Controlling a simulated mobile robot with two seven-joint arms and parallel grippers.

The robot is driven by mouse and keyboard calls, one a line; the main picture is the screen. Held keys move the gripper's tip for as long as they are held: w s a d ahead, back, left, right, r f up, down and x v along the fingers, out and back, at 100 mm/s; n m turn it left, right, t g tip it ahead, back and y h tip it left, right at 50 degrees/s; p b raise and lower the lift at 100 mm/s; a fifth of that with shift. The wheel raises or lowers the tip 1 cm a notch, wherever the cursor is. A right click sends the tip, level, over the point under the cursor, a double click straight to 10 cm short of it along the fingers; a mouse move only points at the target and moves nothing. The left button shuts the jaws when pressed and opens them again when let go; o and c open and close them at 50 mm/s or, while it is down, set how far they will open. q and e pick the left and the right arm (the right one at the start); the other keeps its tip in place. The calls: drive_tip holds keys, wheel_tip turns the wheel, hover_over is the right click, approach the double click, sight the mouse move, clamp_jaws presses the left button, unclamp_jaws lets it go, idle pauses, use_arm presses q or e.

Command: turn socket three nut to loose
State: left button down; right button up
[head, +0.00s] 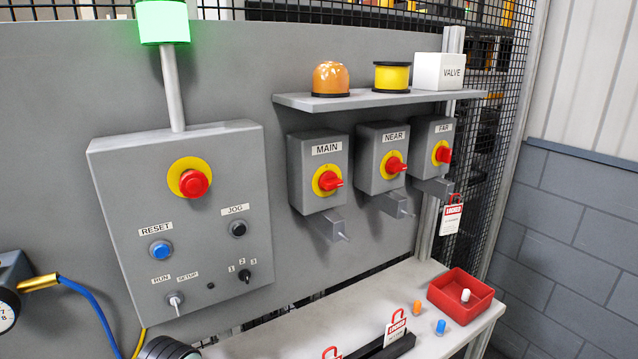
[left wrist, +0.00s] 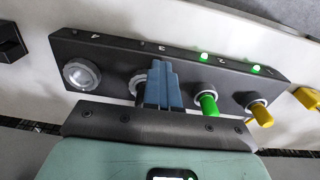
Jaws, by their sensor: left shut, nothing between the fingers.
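The left wrist view shows a dark socket block (left wrist: 180,61) tilted in the picture, with several sockets in a row. The socket labelled 4 (left wrist: 82,73) has a metal ring and no plug. My left gripper (left wrist: 164,72) is shut and empty, its blue-grey fingers overlapping socket three and its nut (left wrist: 136,84). Only the nut's left side shows, so I cannot tell whether the fingers touch it or how it is turned. A green plug (left wrist: 208,104) and a yellow plug (left wrist: 261,114) sit in the sockets to the right.
Green lights (left wrist: 204,57) glow above the plugged sockets. The head view shows a grey control box (head: 180,215) and the MAIN (head: 318,170), NEAR and FAR switches. A shelf below holds a red tray (head: 460,299) and lockout tags (head: 396,326). A pressure gauge (head: 6,308) stands at the left edge.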

use_arm(q)
drive_tip(key=shift+s+d+f, duration=0.1)
drive_tip(key=shift+d+f, duration=0.2)
drive_tip(key=shift+f, duration=0.3)
use_arm(e)
drive_tip(key=shift+r, duration=0.15)
use_arm(q)
drive_tip(key=shift+d+p, duration=0.35)
drive_tip(key=shift+p, duration=0.05)
drive_tip(key=shift+w+d, duration=0.4)
drive_tip(key=shift+w, duration=0.4)
drive_tip(key=shift+w+d+r+p, duration=0.1)
drive_tip(key=shift+w+p, duration=0.05)
drive_tip(key=shift+p, duration=0.3)
use_arm(e)
drive_tip(key=shift+w+r, duration=0.35)
drive_tip(key=shift+r, duration=0.3)
use_arm(q)
drive_tip(key=shift+w+r, duration=0.1)
drive_tip(key=shift+r, duration=0.05)
drive_tip(key=shift+d, duration=0.1)
